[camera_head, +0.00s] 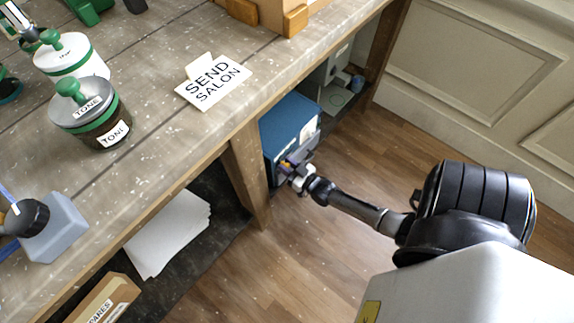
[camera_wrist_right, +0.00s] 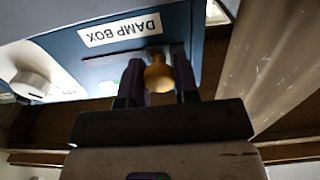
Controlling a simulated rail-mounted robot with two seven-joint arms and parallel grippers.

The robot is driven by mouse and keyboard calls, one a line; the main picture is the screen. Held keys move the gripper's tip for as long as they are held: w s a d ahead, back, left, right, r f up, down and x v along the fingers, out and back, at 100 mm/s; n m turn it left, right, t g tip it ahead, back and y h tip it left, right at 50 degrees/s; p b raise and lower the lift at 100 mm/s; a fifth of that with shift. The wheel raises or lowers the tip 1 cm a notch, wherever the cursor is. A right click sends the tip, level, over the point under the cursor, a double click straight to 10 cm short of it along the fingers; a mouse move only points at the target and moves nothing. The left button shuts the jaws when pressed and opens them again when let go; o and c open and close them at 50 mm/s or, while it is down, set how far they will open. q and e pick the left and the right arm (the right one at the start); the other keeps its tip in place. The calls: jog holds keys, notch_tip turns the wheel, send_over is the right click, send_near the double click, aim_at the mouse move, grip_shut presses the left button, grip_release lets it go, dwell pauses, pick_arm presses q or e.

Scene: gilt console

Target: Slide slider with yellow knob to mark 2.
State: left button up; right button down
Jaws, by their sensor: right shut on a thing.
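A blue box (camera_head: 290,122) stands on the shelf under the bench, and my right gripper (camera_head: 290,170) is at its front face. In the right wrist view the box (camera_wrist_right: 190,30) carries an upside-down label "DAMP BOX" (camera_wrist_right: 120,30). The yellow knob (camera_wrist_right: 158,74) sits between the two fingers of my right gripper (camera_wrist_right: 159,80), which is shut on it. A dark slot (camera_wrist_right: 100,60) shows beside the knob, partly hidden by the fingers. No mark numbers are readable, so I cannot tell the slider's position. My left gripper is not in view.
A white dial (camera_wrist_right: 32,82) is on a pale panel left of the knob in the wrist view. The wooden bench leg (camera_head: 247,175) stands close to my right gripper. Canisters (camera_head: 92,115) and a "SEND SALON" card (camera_head: 213,82) are on the bench. The floor (camera_head: 330,235) is clear.

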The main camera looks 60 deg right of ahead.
jog(key=d, duration=0.2)
jog(key=shift+s+d, duration=0.3)
jog(key=shift+d, duration=0.25)
jog(key=c, duration=1.1)
grip_release()
jog(key=shift+a, duration=0.2)
jog(key=shift+o, duration=1.2)
jog(key=shift+d, duration=0.1)
jog(key=shift+s+r+p, duration=0.1)
jog(key=shift+s+p, duration=0.5)
jog(key=p+v, duration=0.4)
jog(key=v, duration=0.8)
jog(key=shift+s, duration=0.35)
